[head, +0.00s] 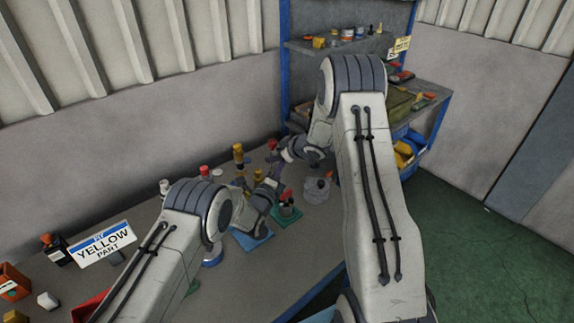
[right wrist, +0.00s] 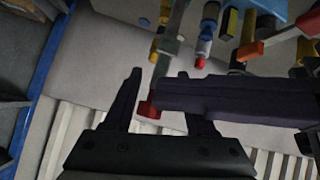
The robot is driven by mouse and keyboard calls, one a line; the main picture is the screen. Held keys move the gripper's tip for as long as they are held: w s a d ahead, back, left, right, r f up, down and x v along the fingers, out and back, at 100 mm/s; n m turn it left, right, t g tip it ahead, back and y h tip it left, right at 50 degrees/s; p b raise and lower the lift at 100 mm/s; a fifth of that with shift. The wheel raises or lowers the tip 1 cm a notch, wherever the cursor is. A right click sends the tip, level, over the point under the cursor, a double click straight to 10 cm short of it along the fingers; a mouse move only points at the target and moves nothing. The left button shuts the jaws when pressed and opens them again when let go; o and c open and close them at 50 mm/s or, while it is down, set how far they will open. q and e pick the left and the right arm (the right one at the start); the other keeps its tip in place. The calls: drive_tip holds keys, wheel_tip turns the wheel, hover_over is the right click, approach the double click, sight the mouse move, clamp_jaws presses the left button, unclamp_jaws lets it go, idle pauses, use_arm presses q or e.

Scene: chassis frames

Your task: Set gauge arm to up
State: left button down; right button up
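A red-tipped piece (head: 272,144), probably the gauge arm's end, shows by my right gripper (head: 284,157) in the head view. In the right wrist view, a grey bar with a red end (right wrist: 149,107) reaches in between the spread fingers of my right gripper (right wrist: 160,92). The fingers stand apart; I see no firm grip on the red end. A dark bar (right wrist: 245,98) crosses in front of one finger; I cannot tell what it belongs to. My left gripper (head: 272,186) is low over the bench, beside the right one; its fingers are too small to judge.
The grey bench (head: 265,278) holds several small coloured parts, a blue mat (head: 252,240) and a teal mat (head: 290,222). A sign (head: 101,244) reading "YELLOW PART" stands at left. A blue-framed shelf (head: 284,60) stands behind. Green floor (head: 480,265) is clear at right.

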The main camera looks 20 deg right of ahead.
use_arm(q)
drive_tip(key=shift+w+a+r, duration=0.15)
drive_tip(key=shift+w+r, duration=0.25)
drive_tip(key=shift+r, duration=0.15)
use_arm(e)
drive_tip(key=shift+s+d+f, duration=0.1)
drive_tip(key=shift+s+f, duration=0.25)
drive_tip(key=v, duration=0.8)
drive_tip(key=s+a+r+g+h, duration=0.55)
drive_tip(key=s+a, duration=0.45)
drive_tip(key=a, duration=0.2)
drive_tip(key=s+a+r+m+g+h, duration=0.15)
drive_tip(key=s+g, duration=0.35)
drive_tip(key=s, duration=1.5)
use_arm(q)
drive_tip(key=shift+s+f+b, duration=0.3)
drive_tip(key=shift+f+b, duration=0.05)
drive_tip(key=shift+b, duration=0.75)
use_arm(e)
drive_tip(key=s+a+n+y, duration=0.2)
drive_tip(key=s+a+y, duration=0.3)
drive_tip(key=s+a, duration=0.3)
drive_tip(key=a+f, duration=0.1)
drive_tip(key=a, duration=0.3)
drive_tip(key=shift+s+a+n, duration=0.25)
drive_tip(key=shift+a+n, duration=0.05)
drive_tip(key=shift+n, duration=0.05)
